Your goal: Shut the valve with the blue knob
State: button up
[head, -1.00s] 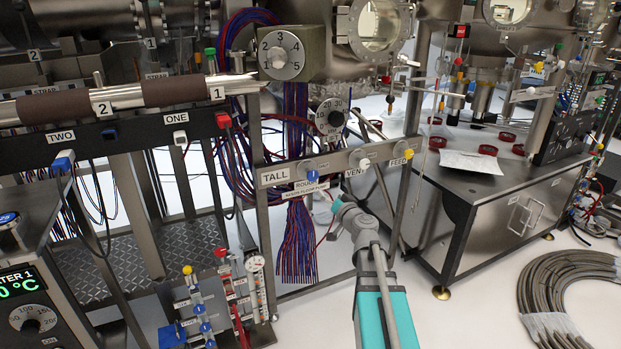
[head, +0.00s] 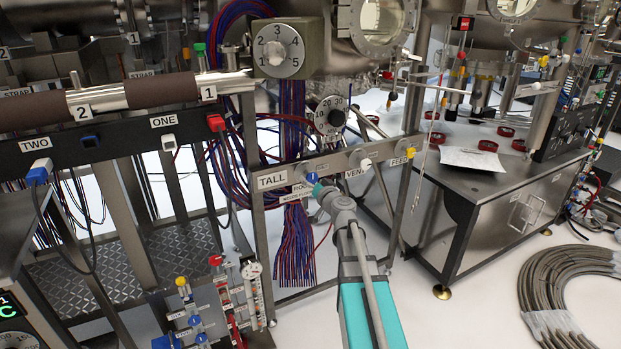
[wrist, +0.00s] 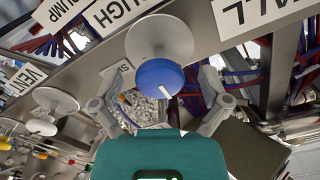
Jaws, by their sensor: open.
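The blue knob (wrist: 158,78) with a white pointer line sits on a pale round disc on the steel panel rail, under a label ending in "ROUGH PUMP". In the head view only a bit of the blue knob (head: 312,178) shows past my gripper. My gripper (head: 324,190) is at the panel, close in front of the knob. In the wrist view my gripper (wrist: 163,92) is open, with one finger on each side of the knob. Gaps show between fingers and knob, so it does not look gripped. Depth between fingertips and knob is hard to tell.
On the same rail are a white knob (head: 365,164) at VENT and a yellow knob (head: 410,153) at FEED. A grey dial (head: 331,115) and red-blue cable bundles (head: 297,240) are close by. A small manifold (head: 205,310) with blue knobs stands lower left.

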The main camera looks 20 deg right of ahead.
jog(key=shift+w, duration=0.4)
jog(key=c, duration=1.2)
